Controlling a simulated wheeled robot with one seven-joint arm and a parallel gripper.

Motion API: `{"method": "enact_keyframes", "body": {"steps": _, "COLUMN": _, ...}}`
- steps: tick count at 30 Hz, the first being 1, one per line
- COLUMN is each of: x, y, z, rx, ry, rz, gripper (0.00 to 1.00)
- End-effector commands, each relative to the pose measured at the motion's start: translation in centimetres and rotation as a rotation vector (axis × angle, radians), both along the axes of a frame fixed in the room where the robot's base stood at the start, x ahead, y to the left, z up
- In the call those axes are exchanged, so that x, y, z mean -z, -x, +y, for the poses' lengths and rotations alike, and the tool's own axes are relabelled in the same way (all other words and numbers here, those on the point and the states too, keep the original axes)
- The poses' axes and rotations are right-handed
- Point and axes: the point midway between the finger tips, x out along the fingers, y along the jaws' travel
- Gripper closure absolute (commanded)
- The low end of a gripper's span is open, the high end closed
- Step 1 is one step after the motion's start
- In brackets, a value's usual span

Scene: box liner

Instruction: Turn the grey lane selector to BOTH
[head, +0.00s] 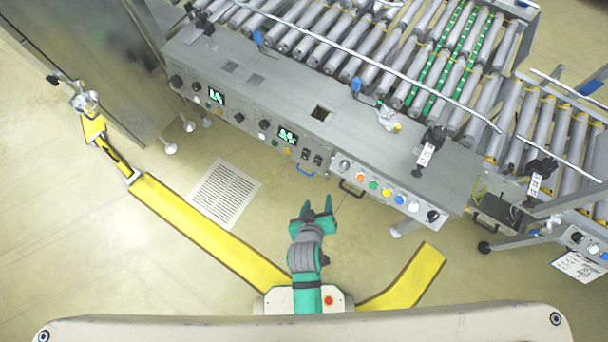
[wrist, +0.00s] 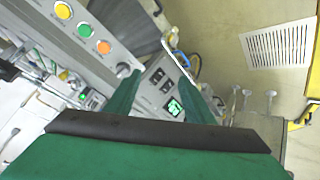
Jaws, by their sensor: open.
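A grey knob (head: 345,165), which looks like the lane selector, sits at the left end of a button row on the machine's front panel. It also shows in the wrist view (wrist: 122,69), left of my left fingertip. Its pointer and any BOTH label are too small to read. My gripper (head: 317,207) is open and empty, in front of the panel, below and left of the knob in the head view. In the wrist view my green fingers (wrist: 163,80) are spread, apart from the knob.
Orange (head: 361,179), green (head: 373,185) and yellow (head: 386,192) buttons sit beside the knob, with a black knob (head: 433,215) farther right. A handle (head: 351,189) juts out below the panel. Roller conveyors (head: 400,60) lie behind.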

Motion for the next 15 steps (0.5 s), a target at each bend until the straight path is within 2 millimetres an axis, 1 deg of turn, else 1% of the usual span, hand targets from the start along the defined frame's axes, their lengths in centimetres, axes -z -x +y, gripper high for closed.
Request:
{"method": "enact_keyframes", "body": {"steps": 1, "x": -0.2, "y": 0.7, "z": 0.2, "rx": -0.005, "ry": -0.010, "rz": -0.013, "gripper": 0.52}}
{"method": "enact_keyframes", "body": {"steps": 11, "x": -2.7, "y": 3.9, "z": 1.9, "rx": -0.031, "ry": -0.086, "rz": -0.127, "gripper": 0.52}}
{"method": "enact_keyframes", "body": {"steps": 15, "x": -4.1, "y": 5.3, "z": 2.5, "rx": -0.036, "ry": -0.121, "rz": -0.177, "gripper": 0.52}}
